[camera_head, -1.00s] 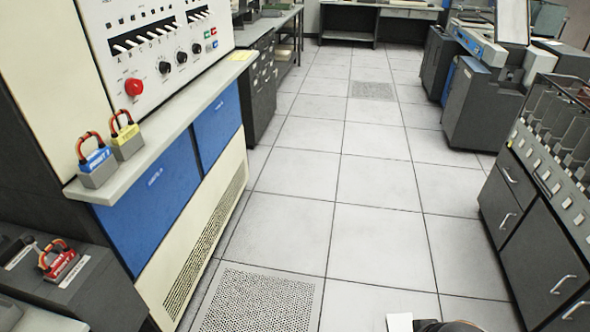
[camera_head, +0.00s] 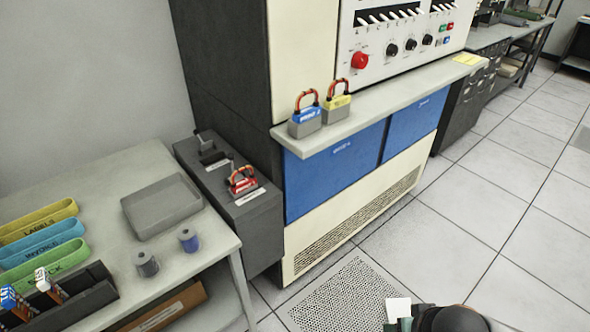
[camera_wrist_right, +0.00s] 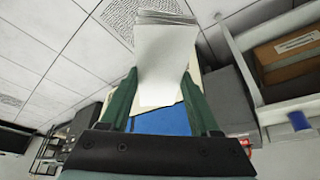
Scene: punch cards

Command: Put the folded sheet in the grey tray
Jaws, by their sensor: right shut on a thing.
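The grey tray (camera_head: 163,207) lies flat and empty on the light table at the left in the head view. My right gripper (camera_head: 402,325) is at the bottom edge of the head view, right of the tray and well apart from it. It is shut on the white folded sheet (camera_head: 398,306), of which only a small part shows there. In the right wrist view the sheet (camera_wrist_right: 165,55) stands out between the two green fingers (camera_wrist_right: 158,95), its near end between them. My left gripper is not in view.
The floor (camera_head: 450,215) is clear.

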